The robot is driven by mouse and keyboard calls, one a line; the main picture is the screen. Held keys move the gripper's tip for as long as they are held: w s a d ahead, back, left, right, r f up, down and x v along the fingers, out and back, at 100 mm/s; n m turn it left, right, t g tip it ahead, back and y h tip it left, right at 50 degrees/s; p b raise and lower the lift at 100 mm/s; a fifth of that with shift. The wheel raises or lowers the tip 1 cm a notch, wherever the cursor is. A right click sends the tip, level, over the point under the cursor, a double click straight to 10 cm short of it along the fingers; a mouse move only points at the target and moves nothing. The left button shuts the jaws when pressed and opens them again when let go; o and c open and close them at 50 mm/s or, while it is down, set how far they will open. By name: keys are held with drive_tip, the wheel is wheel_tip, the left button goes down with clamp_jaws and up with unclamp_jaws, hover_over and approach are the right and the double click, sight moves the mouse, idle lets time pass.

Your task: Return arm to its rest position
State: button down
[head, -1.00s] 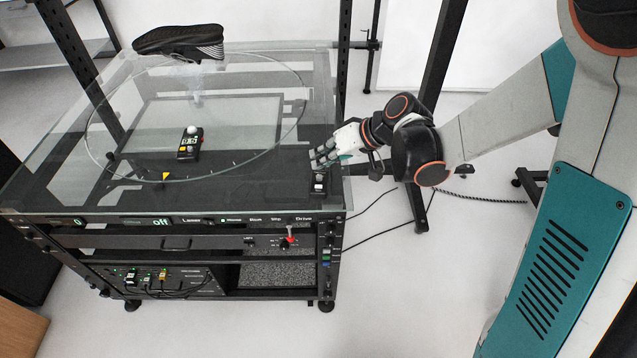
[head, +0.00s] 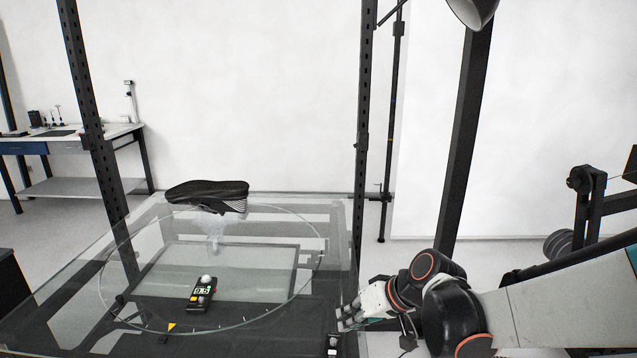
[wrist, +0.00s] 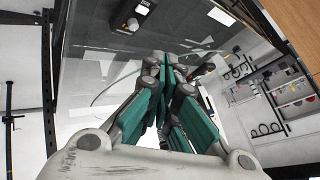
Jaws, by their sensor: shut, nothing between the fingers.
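My gripper (head: 350,315) is at the lower middle of the head view, near the right edge of the glass turntable table (head: 130,338). Its white and dark wrist joins my arm, which comes in from the right. In the wrist view my gripper (wrist: 168,75) shows its teal fingers close together and shut, with nothing between them. The table's glass lies beyond the fingers there. A small black device with a white knob (head: 333,343) is just below the gripper in the head view, cut off by the picture's bottom edge. I cannot tell whether the fingers touch it.
A black shoe (head: 207,195) is on a clear stand over the turntable. Dark upright posts (head: 92,140) flank the table. A workbench (head: 70,140) stands at the back left. A lamp (head: 472,10) hangs at top right.

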drive_tip(key=s+d+r+m+t+h, duration=0.1)
drive_tip(key=s+d+r+h, duration=0.2)
drive_tip(key=s+d, duration=0.3)
drive_tip(key=s+d+r+m+t+h, duration=0.1)
drive_tip(key=s+d+r, duration=0.4)
drive_tip(key=s, duration=0.8)
drive_tip(key=d+m+h, duration=0.1)
drive_tip(key=d+h, duration=0.1)
drive_tip(key=shift+d+t+h, duration=0.2)
drive_tip(key=shift+t+h, duration=0.1)
drive_tip(key=shift+h, duration=0.1)
drive_tip(key=shift+a+r, duration=0.1)
idle(0.7)
